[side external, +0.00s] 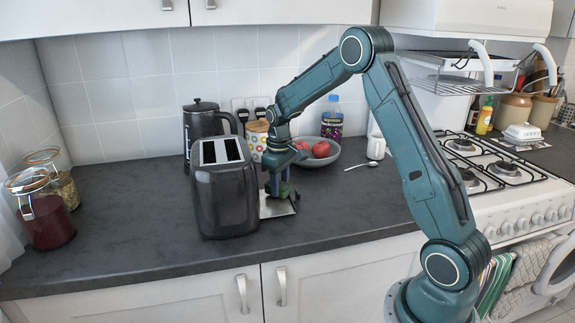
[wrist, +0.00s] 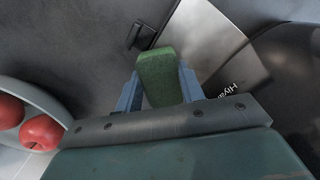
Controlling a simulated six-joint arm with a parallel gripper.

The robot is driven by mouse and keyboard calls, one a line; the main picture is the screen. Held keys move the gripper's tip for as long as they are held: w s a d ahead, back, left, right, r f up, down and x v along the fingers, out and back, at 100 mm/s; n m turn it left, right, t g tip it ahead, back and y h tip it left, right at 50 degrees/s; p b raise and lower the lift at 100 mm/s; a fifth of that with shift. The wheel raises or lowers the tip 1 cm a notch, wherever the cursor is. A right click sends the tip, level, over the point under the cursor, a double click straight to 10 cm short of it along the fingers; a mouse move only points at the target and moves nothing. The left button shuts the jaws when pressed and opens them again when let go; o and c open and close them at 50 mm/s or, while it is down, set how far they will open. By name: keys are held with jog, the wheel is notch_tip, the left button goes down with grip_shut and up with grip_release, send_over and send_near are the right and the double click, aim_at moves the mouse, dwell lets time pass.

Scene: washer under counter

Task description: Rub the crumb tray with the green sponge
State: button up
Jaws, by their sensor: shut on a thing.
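The crumb tray (side external: 269,208) is a flat, shiny metal plate beside the black toaster (side external: 222,195) on the counter. In the wrist view the tray (wrist: 212,38) reaches out from the toaster's side, with a small dark handle (wrist: 140,37) at its outer end. My gripper (side external: 280,189) points down over the tray. In the wrist view my gripper (wrist: 159,86) is shut on the green sponge (wrist: 157,68), which sits upright between the blue-grey fingers. The sponge overlaps the tray's edge in that view; I cannot tell whether they touch.
A grey bowl (side external: 334,160) with red apples stands close behind my gripper. A spoon (side external: 362,166) lies to the right.

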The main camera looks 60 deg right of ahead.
aim_at(281, 186)
jog(key=shift+w+d, duration=1.15)
jog(key=shift+s+a+f, duration=0.1)
jog(key=shift+s+a, duration=1.35)
jog(key=shift+s, duration=0.05)
jog(key=shift+r, duration=3.1)
jog(key=shift+r, duration=1.45)
